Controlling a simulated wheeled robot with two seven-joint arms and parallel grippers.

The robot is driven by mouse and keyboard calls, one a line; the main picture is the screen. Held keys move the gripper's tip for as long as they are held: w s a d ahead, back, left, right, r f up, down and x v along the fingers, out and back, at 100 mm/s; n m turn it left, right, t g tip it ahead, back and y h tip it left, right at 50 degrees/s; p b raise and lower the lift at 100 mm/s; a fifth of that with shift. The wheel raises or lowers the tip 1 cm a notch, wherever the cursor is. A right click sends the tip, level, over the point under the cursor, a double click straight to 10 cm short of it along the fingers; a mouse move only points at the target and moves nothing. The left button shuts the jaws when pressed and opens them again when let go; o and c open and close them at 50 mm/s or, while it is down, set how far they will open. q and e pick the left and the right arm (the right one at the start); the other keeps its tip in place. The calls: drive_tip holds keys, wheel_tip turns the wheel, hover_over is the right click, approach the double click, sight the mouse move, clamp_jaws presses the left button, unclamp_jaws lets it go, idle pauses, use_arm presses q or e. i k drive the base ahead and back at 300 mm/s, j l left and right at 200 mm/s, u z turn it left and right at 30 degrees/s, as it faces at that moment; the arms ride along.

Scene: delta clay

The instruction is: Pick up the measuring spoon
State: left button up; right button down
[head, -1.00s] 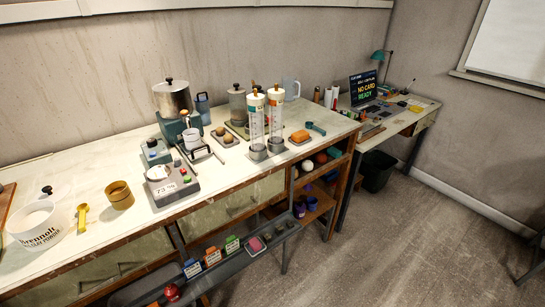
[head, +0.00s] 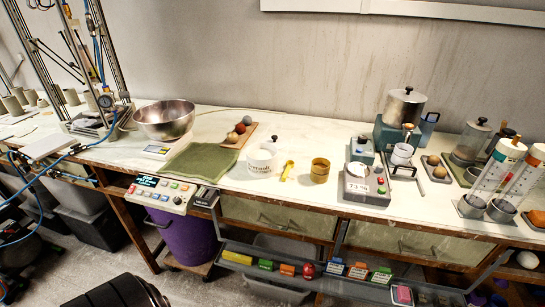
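A yellow spoon (head: 287,170), which looks like the measuring spoon, lies on the white worktop (head: 230,180) near its front edge. It lies between the white tub (head: 262,163) on its left and a brass-coloured cup (head: 320,170) on its right. It appears fully visible and nothing lies on it. Neither of my grippers shows in the head view.
A green cloth (head: 200,161), steel bowl (head: 165,119) and board with balls (head: 238,136) stand left of the tub. A grey scale (head: 366,183) stands right of the cup. A rail (head: 262,262) with coloured blocks runs below the front edge.

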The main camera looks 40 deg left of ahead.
sight(291, 165)
drive_tip(key=u, duration=1.05)
